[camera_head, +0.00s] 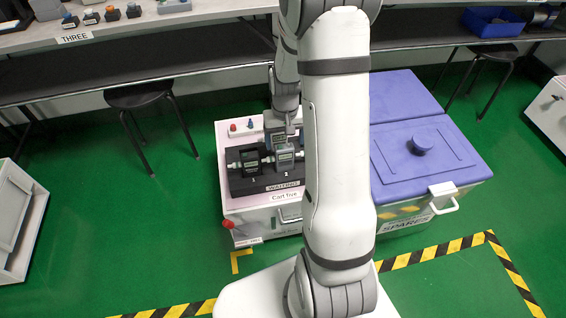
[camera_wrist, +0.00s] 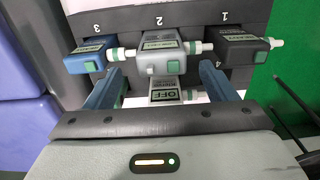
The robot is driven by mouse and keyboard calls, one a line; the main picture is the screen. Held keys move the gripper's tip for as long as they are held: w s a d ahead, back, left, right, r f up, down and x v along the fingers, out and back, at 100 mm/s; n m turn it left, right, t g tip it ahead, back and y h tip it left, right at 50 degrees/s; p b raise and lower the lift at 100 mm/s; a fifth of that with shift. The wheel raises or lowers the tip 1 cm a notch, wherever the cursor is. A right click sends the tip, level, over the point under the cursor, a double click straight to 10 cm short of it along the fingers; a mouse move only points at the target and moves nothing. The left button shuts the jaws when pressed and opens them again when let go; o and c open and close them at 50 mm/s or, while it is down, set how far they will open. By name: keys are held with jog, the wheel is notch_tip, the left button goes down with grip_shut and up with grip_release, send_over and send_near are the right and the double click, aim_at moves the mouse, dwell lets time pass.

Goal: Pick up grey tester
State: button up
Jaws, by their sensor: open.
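In the head view my gripper (camera_head: 282,128) is over the rack, partly hidden by my arm. A light piece with an "OFF" label (camera_wrist: 167,92) shows just below the grey tester, between the fingers.
A black tester (camera_wrist: 240,46) is in slot 1, and a blue tester (camera_wrist: 86,55) is in slot 3, both close to the fingers. The rack's "WAITING" label (camera_head: 283,186) faces front on a white cart (camera_head: 262,222). A purple-lidded spares bin (camera_head: 425,160) stands at right.

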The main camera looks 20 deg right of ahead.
aim_at(284, 147)
notch_tip(284, 147, down, 4)
jog(key=shift+a+f+b, duration=0.1)
jog(key=shift+b, duration=0.85)
jog(key=c, duration=1.5)
